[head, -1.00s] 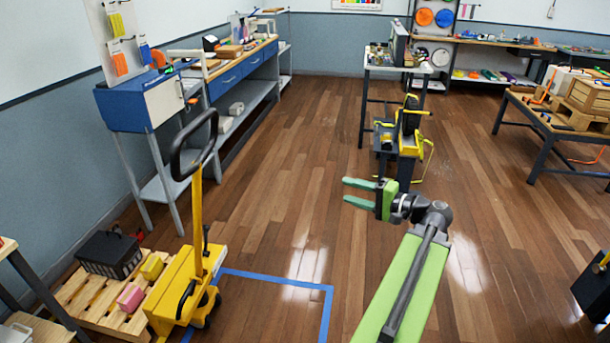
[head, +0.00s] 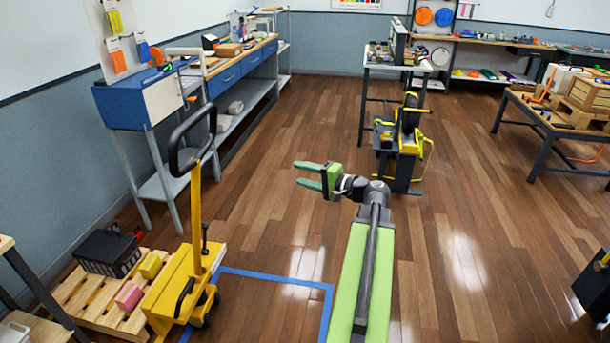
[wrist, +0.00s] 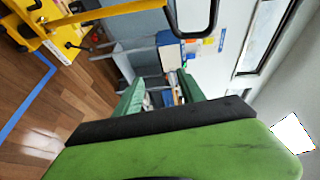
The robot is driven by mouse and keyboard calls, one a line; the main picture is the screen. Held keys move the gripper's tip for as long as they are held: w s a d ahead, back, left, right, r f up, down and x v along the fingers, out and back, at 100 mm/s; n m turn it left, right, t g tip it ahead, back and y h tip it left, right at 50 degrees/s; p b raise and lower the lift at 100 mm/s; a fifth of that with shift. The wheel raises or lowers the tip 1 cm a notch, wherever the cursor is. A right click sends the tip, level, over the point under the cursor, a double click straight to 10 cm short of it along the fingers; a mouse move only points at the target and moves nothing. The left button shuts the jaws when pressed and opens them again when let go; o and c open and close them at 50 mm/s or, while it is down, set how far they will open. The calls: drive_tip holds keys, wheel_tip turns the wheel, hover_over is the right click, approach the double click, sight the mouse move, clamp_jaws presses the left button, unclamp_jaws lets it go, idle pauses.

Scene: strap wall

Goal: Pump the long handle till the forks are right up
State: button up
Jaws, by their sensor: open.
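The yellow pallet truck (head: 178,289) stands at the lower left in the head view, by a wooden pallet. Its long yellow handle (head: 196,215) stands nearly upright and ends in a black loop grip (head: 175,150). The forks cannot be made out clearly. My gripper (head: 303,174) is open and empty, to the right of the loop grip and apart from it, its fingers pointing left. In the wrist view the handle (wrist: 120,12) crosses the top left, and the loop grip (wrist: 213,15) shows at the top, beyond my open green fingers.
The wooden pallet (head: 92,313) carries a black crate (head: 108,253), a pink block (head: 129,296) and a yellow block (head: 150,266). Blue tape (head: 275,278) marks the floor right of the truck. A blue-drawered workbench (head: 238,72) lines the left wall. The middle floor is clear.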

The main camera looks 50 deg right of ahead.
clamp_jaws()
idle(1.3)
unclamp_jaws()
drive_tip(key=s+d+r+p, duration=0.1)
drive_tip(key=s+d, duration=0.1)
drive_tip(key=s, duration=1.5)
drive_tip(key=shift+d+r+p, duration=0.4)
drive_tip(key=shift+s, duration=0.1)
